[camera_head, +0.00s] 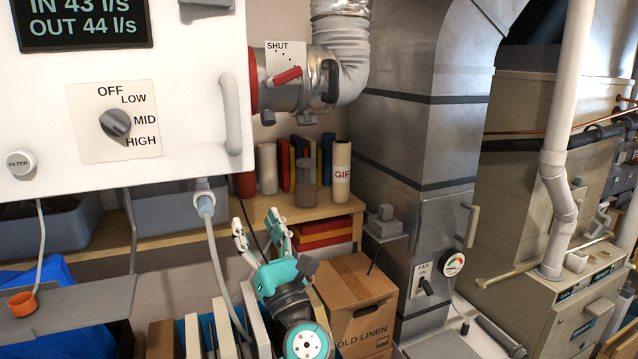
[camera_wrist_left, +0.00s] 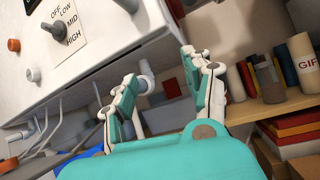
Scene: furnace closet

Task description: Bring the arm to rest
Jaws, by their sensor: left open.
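My left gripper (camera_head: 259,228) is teal and white, below the white ventilation unit (camera_head: 190,100), in front of the shelf. Its fingers are apart and nothing is between them. In the left wrist view the open fingers (camera_wrist_left: 160,92) point up toward the unit's underside and the wall. The unit carries a dial (camera_head: 116,123) marked OFF, LOW, MID and HIGH, its pointer near MID. A red lever (camera_head: 287,76) sits on the duct collar by a SHUT label. My right gripper does not show in either view.
A grey hose (camera_head: 213,255) hangs from the unit close to my left gripper. A cardboard box (camera_head: 355,300) marked OLD LINEN stands right of it. The wooden shelf (camera_head: 300,208) holds rolls and books. A metal duct (camera_head: 420,150) and furnace (camera_head: 520,200) fill the right.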

